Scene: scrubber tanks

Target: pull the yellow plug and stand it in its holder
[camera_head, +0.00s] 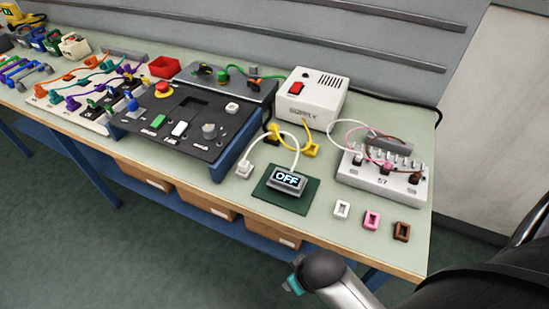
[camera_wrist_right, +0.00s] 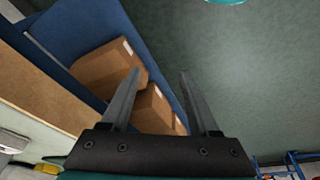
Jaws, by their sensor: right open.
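A yellow lead with a yellow plug (camera_head: 311,151) lies by the front of the white supply box in the head view; its other end runs to a dark and yellow piece at the box's left. I cannot tell what the plug sits in. No yellow holder is clear; small white (camera_head: 342,210), pink (camera_head: 371,220) and brown (camera_head: 402,231) holders stand at the bench's right front. My right gripper (camera_wrist_right: 157,85) is open and empty in the wrist view, below the bench edge, well away from the plug. My left gripper is not in view.
The supply box (camera_head: 312,97) stands at the back. A terminal block (camera_head: 382,177) with several leads is at right. A grey OFF display (camera_head: 287,181) sits on a green mat (camera_head: 267,203). Cardboard boxes (camera_head: 205,197) lie on the blue shelf below. Control panels fill the left.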

